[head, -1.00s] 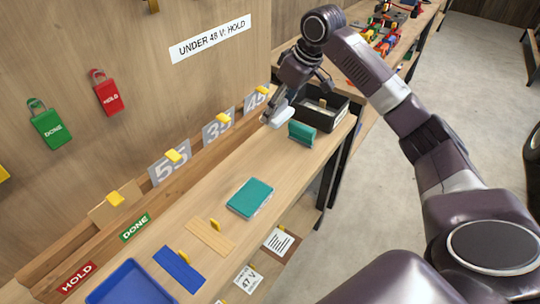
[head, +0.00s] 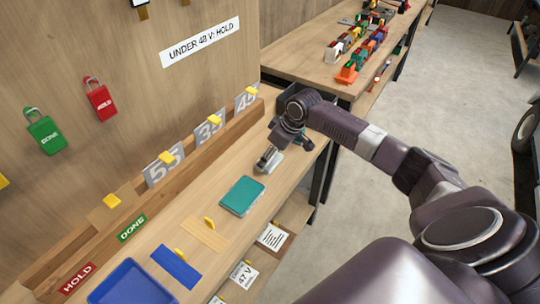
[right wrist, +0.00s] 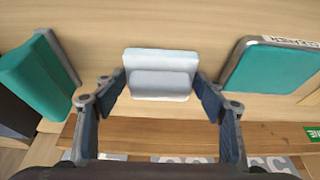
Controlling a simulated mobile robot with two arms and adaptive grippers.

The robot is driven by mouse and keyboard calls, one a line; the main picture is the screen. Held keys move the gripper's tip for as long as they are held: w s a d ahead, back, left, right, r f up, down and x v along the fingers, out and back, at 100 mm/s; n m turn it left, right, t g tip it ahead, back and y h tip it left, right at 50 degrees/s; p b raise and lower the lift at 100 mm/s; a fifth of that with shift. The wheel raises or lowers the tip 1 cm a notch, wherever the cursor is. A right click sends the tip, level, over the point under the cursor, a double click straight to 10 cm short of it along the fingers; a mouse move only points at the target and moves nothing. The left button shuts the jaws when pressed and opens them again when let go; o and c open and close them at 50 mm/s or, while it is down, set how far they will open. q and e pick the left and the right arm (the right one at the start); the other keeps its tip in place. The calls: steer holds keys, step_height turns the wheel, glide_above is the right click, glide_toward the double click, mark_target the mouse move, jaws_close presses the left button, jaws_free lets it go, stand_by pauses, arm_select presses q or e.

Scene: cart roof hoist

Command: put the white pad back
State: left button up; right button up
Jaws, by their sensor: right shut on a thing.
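The white pad (head: 274,166) is a small pale block on or just above the wooden bench; I cannot tell whether it touches the wood. My right gripper (head: 268,157) reaches down over it and is shut on it. In the right wrist view the pad (right wrist: 160,74) lies between the two fingers of the gripper (right wrist: 161,84), one finger at each side. The fingers hide part of it in the head view. My left gripper is not in view.
A teal case (head: 242,196) lies flat nearby on the bench. In the right wrist view a teal block with a grey plate (right wrist: 40,80) stands on the other side. A blue tray (head: 130,285) is at the front. Number cards (head: 164,168) stand along the back ledge.

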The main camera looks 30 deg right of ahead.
steer(key=shift+f, duration=0.25)
steer(key=o, duration=1)
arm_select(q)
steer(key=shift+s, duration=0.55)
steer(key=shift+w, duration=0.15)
arm_select(e)
steer(key=shift+r, duration=0.1)
steer(key=shift+s+d+r, duration=0.1)
steer(key=shift+r, duration=0.2)
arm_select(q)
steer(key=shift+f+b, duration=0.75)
arm_select(e)
steer(key=v, duration=1.1)
steer(key=shift+s+r, duration=0.1)
